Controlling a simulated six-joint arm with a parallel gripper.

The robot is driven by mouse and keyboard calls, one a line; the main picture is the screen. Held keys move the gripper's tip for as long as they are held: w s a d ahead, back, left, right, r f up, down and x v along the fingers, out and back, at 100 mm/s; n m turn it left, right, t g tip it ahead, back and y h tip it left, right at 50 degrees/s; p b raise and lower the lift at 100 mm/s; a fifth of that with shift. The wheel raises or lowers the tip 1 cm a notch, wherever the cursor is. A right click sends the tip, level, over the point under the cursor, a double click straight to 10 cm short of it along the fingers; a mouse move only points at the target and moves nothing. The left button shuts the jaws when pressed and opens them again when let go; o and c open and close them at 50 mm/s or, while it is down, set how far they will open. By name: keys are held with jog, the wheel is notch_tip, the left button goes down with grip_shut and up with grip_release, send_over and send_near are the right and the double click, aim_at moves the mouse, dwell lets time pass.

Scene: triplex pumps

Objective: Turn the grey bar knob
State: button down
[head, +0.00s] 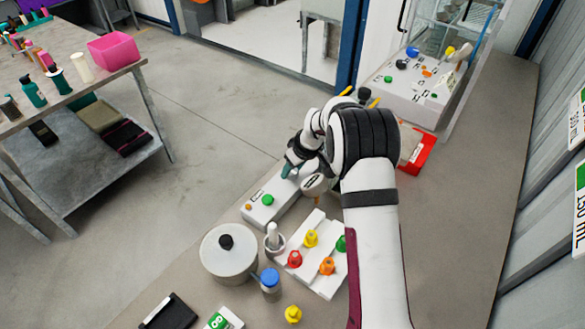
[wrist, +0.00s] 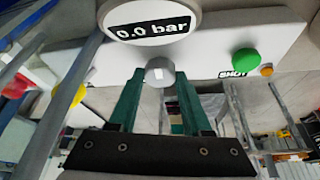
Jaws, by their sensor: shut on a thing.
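The grey bar knob (wrist: 160,71) sits on the front of a white control box (wrist: 210,65), below a round gauge (wrist: 152,20) reading 0.0 bar. A white mark shows on the knob's face. My gripper (wrist: 160,78) has its green fingers shut on the knob, one on each side. In the head view, my gripper (head: 290,167) is at the far end of the white box (head: 280,192), beside the gauge (head: 315,184). The knob is hidden there by my gripper and arm.
A green button (head: 267,200) and a small orange light (head: 248,207) are on the box. A white rack (head: 318,280) with coloured pieces, a lidded pot (head: 228,262) and a blue-capped bottle (head: 270,284) stand nearer. A larger control box (head: 420,85) is behind.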

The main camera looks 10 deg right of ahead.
dwell(0.5)
jog(key=shift+c, duration=1.7)
grip_release()
jog(key=v, duration=1.5)
jog(key=shift+d+r, duration=0.15)
jog(key=shift+r, duration=0.25)
